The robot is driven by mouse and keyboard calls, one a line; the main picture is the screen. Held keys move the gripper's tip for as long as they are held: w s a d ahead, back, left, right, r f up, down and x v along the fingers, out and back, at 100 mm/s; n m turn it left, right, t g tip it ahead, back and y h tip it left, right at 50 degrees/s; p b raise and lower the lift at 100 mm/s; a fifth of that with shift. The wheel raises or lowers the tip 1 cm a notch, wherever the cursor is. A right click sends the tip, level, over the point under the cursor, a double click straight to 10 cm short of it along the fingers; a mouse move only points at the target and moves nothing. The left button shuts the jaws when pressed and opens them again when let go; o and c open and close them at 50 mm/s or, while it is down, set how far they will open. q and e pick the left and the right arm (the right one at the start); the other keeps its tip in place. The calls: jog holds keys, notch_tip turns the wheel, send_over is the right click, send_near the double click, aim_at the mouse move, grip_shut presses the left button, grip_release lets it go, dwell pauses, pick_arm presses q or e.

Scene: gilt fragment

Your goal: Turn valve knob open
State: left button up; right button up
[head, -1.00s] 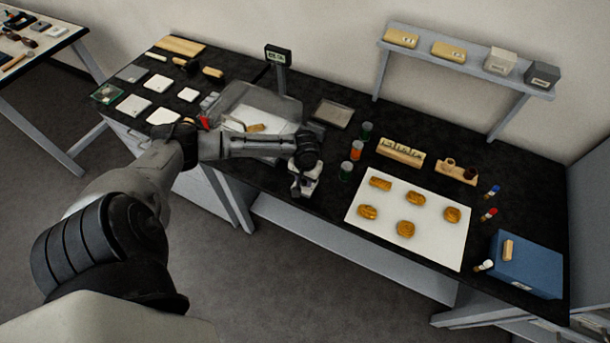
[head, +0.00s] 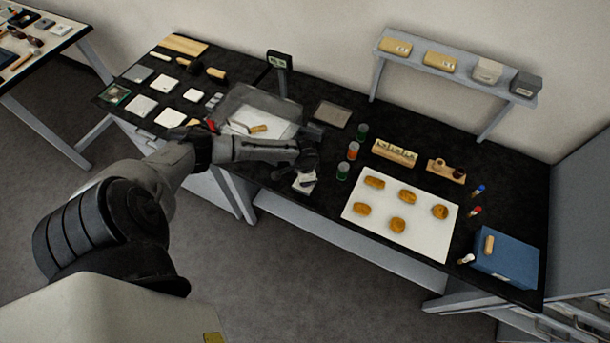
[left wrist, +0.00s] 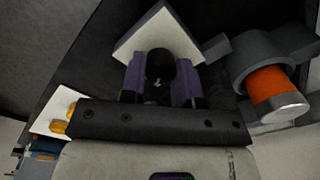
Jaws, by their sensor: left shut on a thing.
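In the left wrist view a dark round knob (left wrist: 160,64) sits between the purple-padded fingers of my left gripper (left wrist: 160,80), which is shut on it. A white, diamond-set plate (left wrist: 148,35) lies behind the knob. In the head view my left gripper (head: 304,178) is at the front edge of the black bench, just left of the coloured cylinders; my wrist hides the knob there. The knob's turn angle cannot be read. My right gripper is in neither view.
A clear-walled box (head: 258,108) is behind my forearm. A white sheet (head: 425,235) with several golden pieces lies to the right, then a blue box (head: 510,260).

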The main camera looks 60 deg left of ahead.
pick_arm(q)
jog(key=m, duration=0.4)
jog(key=shift+r+m+p, duration=0.1)
jog(key=shift+m+p, duration=0.2)
jog(key=shift+p, duration=0.05)
jog(key=shift+m, duration=0.5)
jog(key=o, duration=0.9)
notch_tip(320, 180, up, 14)
jog(key=shift+d+f, duration=0.1)
jog(key=shift+f, duration=0.05)
dwell(0.7)
